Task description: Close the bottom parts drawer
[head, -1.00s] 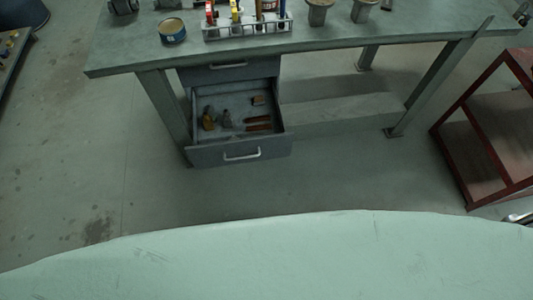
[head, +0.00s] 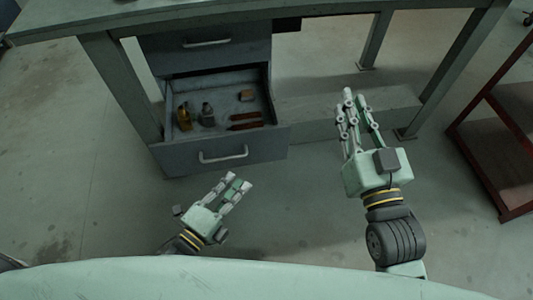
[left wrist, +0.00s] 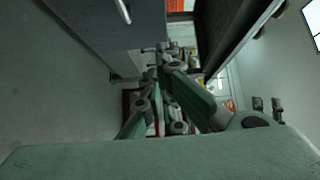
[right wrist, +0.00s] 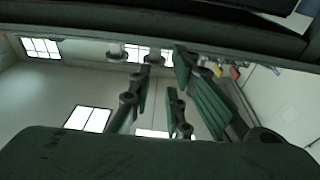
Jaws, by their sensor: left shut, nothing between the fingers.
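The bottom parts drawer (head: 264,150) is pulled out of the grey cabinet under the workbench in the head view. Its pale bar handle (head: 223,156) is on the front, facing me. Inside lie a yellow item, a grey item, a small brown block and reddish-brown strips. My left gripper (head: 238,182) is shut and empty, in front of and below the drawer front, apart from it in the head view. My right gripper (head: 356,96) is to the right of the drawer, with a gap between its fingers and nothing held; it touches nothing that I can see.
The upper drawer (head: 210,50) is shut. The workbench top (head: 250,10) overhangs the cabinet, and its legs (head: 122,90) stand at both sides. A low shelf (head: 310,110) is right of the cabinet. A red-framed rack (head: 490,140) stands at the far right. Floor in front is clear.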

